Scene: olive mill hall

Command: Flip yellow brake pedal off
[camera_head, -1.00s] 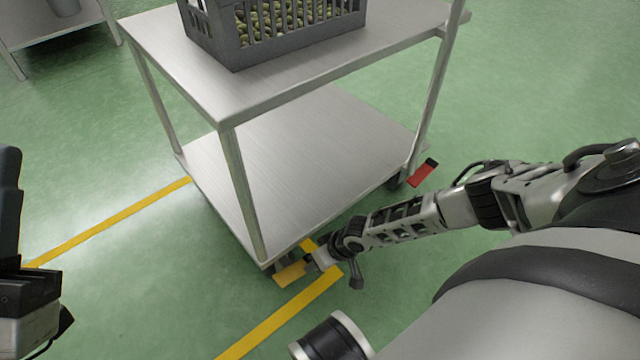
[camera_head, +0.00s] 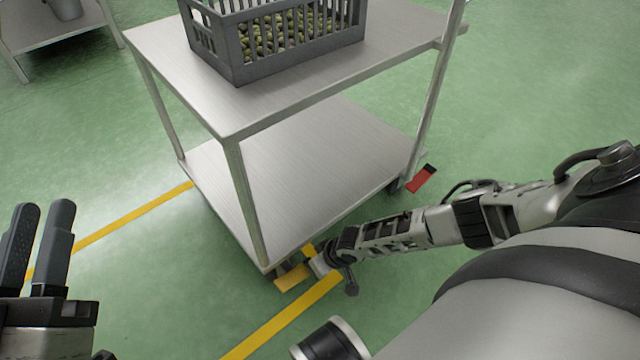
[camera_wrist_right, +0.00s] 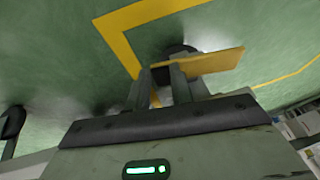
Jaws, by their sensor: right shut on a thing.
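The yellow brake pedal (camera_head: 291,279) sits low at the near corner of the metal cart (camera_head: 230,118), by its caster and just above the floor. My right gripper (camera_head: 308,265) reaches down to it from the right. In the right wrist view, the fingers of this gripper (camera_wrist_right: 178,72) are shut on the yellow pedal (camera_wrist_right: 222,62), whose flat plate sticks out to the right. A dark caster shows behind it. My left gripper (camera_head: 43,210) is at the left edge of the head view, fingers up, apart and empty, away from the cart.
A red pedal (camera_head: 421,179) is at the cart's right corner. A grey crate (camera_head: 238,62) of olives stands on the cart's top shelf; the lower shelf (camera_head: 290,170) is bare. A yellow line (camera_head: 285,318) runs on the green floor. Another table (camera_head: 60,35) stands far left.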

